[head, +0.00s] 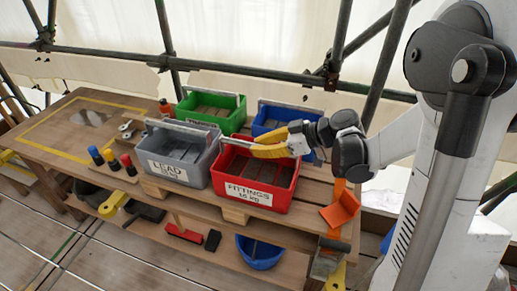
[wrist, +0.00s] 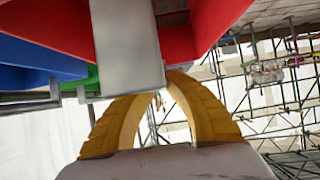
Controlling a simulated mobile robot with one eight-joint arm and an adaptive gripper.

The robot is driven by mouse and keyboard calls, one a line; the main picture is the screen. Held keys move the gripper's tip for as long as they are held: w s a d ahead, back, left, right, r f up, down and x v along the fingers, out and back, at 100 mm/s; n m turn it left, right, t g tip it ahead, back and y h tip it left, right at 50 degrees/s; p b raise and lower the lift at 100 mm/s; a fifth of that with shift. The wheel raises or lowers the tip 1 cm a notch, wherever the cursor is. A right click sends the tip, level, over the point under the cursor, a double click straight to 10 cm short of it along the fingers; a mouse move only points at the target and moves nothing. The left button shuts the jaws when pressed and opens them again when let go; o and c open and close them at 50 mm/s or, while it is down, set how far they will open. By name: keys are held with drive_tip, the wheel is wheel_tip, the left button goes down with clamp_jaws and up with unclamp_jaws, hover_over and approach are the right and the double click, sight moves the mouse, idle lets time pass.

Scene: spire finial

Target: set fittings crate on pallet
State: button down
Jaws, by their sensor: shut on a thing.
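The red fittings crate (head: 255,180), with a white label reading FITTINGS on its front, is upright at the front right of the wooden pallet (head: 202,196). My gripper (head: 262,149) has yellow fingers and is shut on the crate's pale grey handle bar. In the wrist view the yellow fingers of my gripper (wrist: 162,82) close at the bar, with the red crate (wrist: 203,35) beyond it. Whether the crate's bottom touches the pallet is too hard to tell.
The grey LEAD crate (head: 178,160) stands close on the left. A green crate (head: 212,115) and a blue crate (head: 270,118) stand behind. An orange angled piece (head: 342,206) lies on the right. Scaffold tubes run behind the bench. The bench's left end has free room.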

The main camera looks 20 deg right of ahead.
drive_tip(key=shift+s+r, duration=0.1)
drive_tip(key=c, duration=1.4)
unclamp_jaws()
